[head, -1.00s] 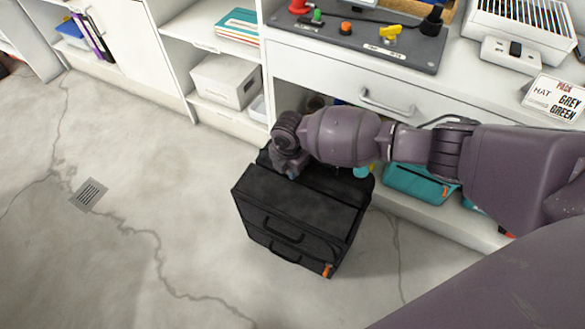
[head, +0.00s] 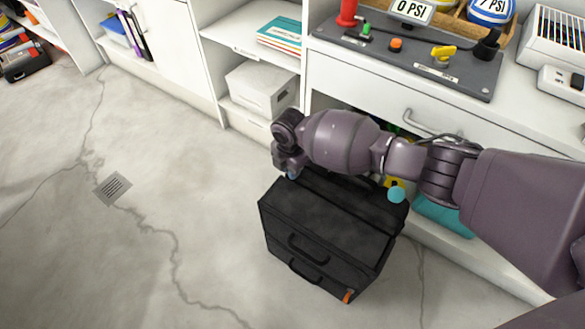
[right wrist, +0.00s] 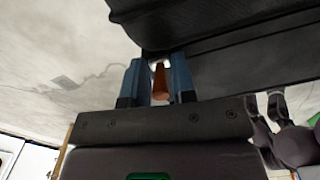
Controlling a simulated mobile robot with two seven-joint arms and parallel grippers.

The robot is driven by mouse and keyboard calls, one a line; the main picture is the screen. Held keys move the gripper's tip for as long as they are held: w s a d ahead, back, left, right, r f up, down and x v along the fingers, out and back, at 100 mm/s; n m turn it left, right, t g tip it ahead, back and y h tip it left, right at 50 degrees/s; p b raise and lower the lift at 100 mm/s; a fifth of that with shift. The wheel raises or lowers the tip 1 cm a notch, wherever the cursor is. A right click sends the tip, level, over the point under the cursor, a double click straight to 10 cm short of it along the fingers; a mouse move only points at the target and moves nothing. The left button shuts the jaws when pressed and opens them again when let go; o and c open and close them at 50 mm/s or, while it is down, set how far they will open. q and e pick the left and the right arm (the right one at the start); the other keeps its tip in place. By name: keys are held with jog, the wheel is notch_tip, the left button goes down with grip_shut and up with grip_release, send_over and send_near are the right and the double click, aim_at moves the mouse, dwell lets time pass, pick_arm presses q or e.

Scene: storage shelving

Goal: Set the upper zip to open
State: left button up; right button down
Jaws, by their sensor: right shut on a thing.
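A black soft case (head: 325,215) stands on the floor in the head view, with handles on its front. An orange zip pull (head: 348,297) hangs low at its front right corner. My right gripper (head: 291,175) is at the case's back left top corner. In the right wrist view its blue fingers (right wrist: 160,77) are shut on another orange pull (right wrist: 160,83), beside the dark fabric of the case (right wrist: 225,55). I take this for the upper zip's pull; the zip track is hidden. My left gripper is not in view.
White shelving with a drawer (head: 360,95) stands close behind the case. A grey control panel (head: 420,60) lies on the counter. A white box (head: 262,88) sits on a shelf. The floor left of the case is clear, with a drain grate (head: 113,187).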

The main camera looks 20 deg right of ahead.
jog(key=shift+a, duration=0.2)
jog(key=c, duration=1.3)
grip_release()
jog(key=shift+c, duration=0.2)
jog(key=shift+o, duration=0.9)
jog(key=shift+w+f, duration=0.1)
jog(key=shift+w, duration=0.05)
pick_arm(q)
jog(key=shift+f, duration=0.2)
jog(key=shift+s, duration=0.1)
jog(key=p, duration=0.2)
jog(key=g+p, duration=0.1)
jog(key=p, duration=0.1)
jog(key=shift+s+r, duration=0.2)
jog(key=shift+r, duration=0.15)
pick_arm(e)
notch_tip(320, 180, up, 11)
jog(key=shift+f, duration=0.1)
